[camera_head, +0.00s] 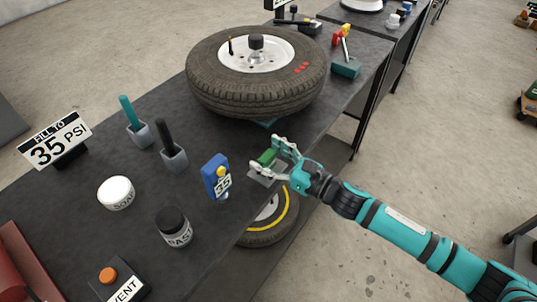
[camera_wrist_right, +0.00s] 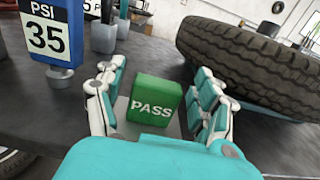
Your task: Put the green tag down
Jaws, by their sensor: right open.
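The green tag (camera_head: 267,157) stands near the table's right edge, on a small grey plate (camera_head: 266,176). In the right wrist view the green tag (camera_wrist_right: 153,101) is an upright block with the word PASS facing me. My right gripper (camera_head: 268,157) is open, with one finger on each side of the tag. In the right wrist view a gap shows between the tag and the fingers of the right gripper (camera_wrist_right: 155,100), clearest on the right side. My left gripper is not in view.
A blue gauge marked 35 (camera_head: 216,176) stands left of the tag. A large tire (camera_head: 256,95) lies behind it. A black jar (camera_head: 174,228), a white tub (camera_head: 116,193) and two grey holders stand further left. Another tire (camera_head: 266,235) sits below the dark table's edge (camera_head: 235,238).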

